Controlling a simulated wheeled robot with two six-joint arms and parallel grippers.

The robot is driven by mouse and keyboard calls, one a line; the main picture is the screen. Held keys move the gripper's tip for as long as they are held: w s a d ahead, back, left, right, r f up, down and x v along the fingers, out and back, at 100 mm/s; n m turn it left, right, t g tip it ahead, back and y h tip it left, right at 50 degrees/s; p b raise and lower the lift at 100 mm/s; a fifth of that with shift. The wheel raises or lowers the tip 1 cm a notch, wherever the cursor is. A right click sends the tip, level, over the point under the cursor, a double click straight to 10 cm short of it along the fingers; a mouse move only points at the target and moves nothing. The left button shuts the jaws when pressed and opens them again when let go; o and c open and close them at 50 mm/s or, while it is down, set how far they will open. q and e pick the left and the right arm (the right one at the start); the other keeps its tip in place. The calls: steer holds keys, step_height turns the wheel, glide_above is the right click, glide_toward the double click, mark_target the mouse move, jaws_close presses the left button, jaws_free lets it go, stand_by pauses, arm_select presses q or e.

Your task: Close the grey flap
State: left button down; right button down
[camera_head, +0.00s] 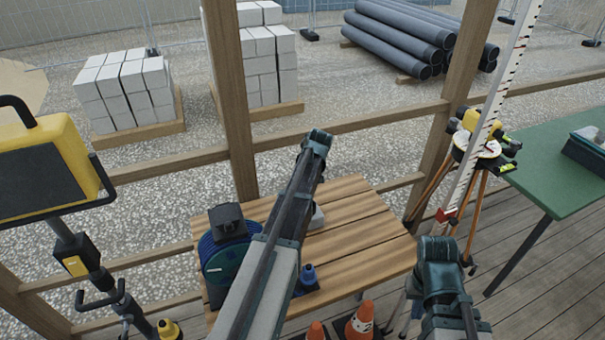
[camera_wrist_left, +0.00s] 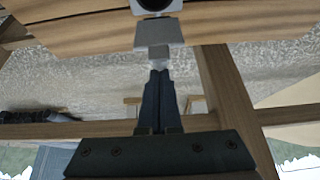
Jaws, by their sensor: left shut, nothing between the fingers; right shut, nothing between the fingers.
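A small pale housing with a round dark opening (camera_wrist_left: 155,4) is at the top edge of the left wrist view. The grey flap (camera_wrist_left: 158,33) shows as a flat plate below the opening in that view, clear of it. My left gripper (camera_wrist_left: 160,73) is shut and empty, its tips close to the flap's edge; I cannot tell whether they touch. In the head view my left arm reaches over the wooden table (camera_head: 365,240). It hides most of a pale object (camera_head: 317,216) there, and its fingers are hidden. My right arm (camera_head: 440,270) is right of the table, its fingers hard to make out.
A blue cable reel (camera_head: 222,255) and a small blue bottle (camera_head: 308,274) stand on the table. Wooden rails and posts (camera_head: 230,95) run behind it. Traffic cones (camera_head: 360,322) are in front. A tripod (camera_head: 475,150) and green table (camera_head: 560,165) stand right; a yellow-framed lamp (camera_head: 75,150) left.

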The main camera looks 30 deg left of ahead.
arm_select(q)
steer(key=shift+s+d+f+t+y+b, duration=0.2)
steer(key=shift+s+d+t+y+b, duration=0.15)
steer(key=shift+s+d+y, duration=0.1)
steer(key=s+d+f+t+y+b, duration=0.6)
steer(key=d+f+t+y+b, duration=0.1)
steer(key=b, duration=1.9)
steer(key=shift+s+d+f+y, duration=0.4)
steer(key=shift+d+f+y, duration=0.15)
steer(key=shift+f+y, duration=0.1)
steer(key=shift+s+f, duration=0.1)
step_height(320, 180, up, 5)
steer(key=p, duration=0.4)
steer(key=s+d+f+b, duration=0.3)
steer(key=s+d+f, duration=0.1)
steer(key=s+d, duration=0.2)
steer(key=shift+d+f+b, duration=0.15)
steer(key=shift+d+b, duration=0.2)
steer(key=shift+d, duration=0.25)
